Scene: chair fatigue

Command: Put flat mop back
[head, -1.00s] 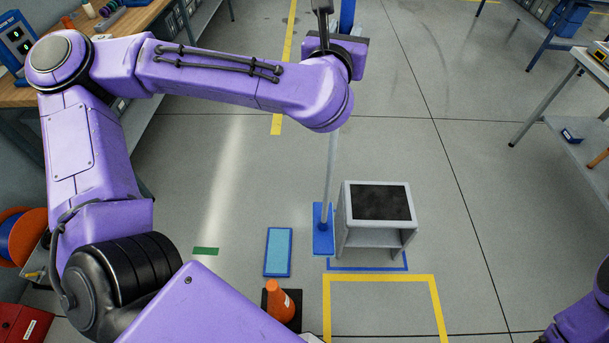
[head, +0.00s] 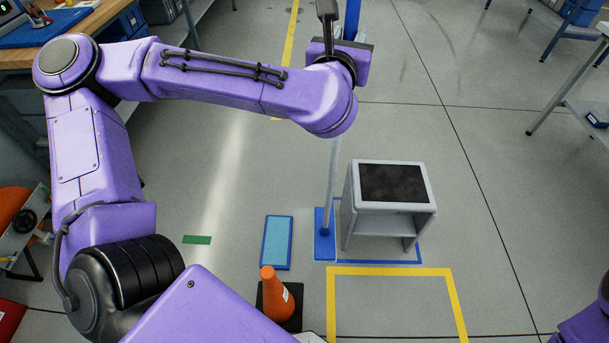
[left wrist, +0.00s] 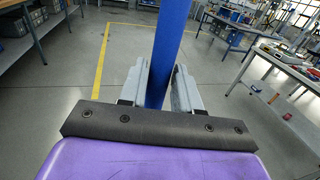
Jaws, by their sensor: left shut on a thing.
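The flat mop stands nearly upright, with its blue upper shaft (head: 351,20), pale lower pole (head: 332,185) and flat blue head (head: 325,240) at floor level just left of the grey stool (head: 392,185). I cannot tell whether the head touches the floor. My left gripper (left wrist: 160,90) is shut on the blue shaft (left wrist: 170,40), with one grey finger on each side in the left wrist view. In the head view, my left wrist hides part of the shaft. My right gripper is out of view.
A light-blue pad with a blue rim (head: 277,243) lies left of the mop head. An orange cone (head: 275,295) stands nearer. Yellow tape (head: 390,271) marks a floor area in front of the stool. A workbench (head: 50,55) is at the left. Floor beyond is open.

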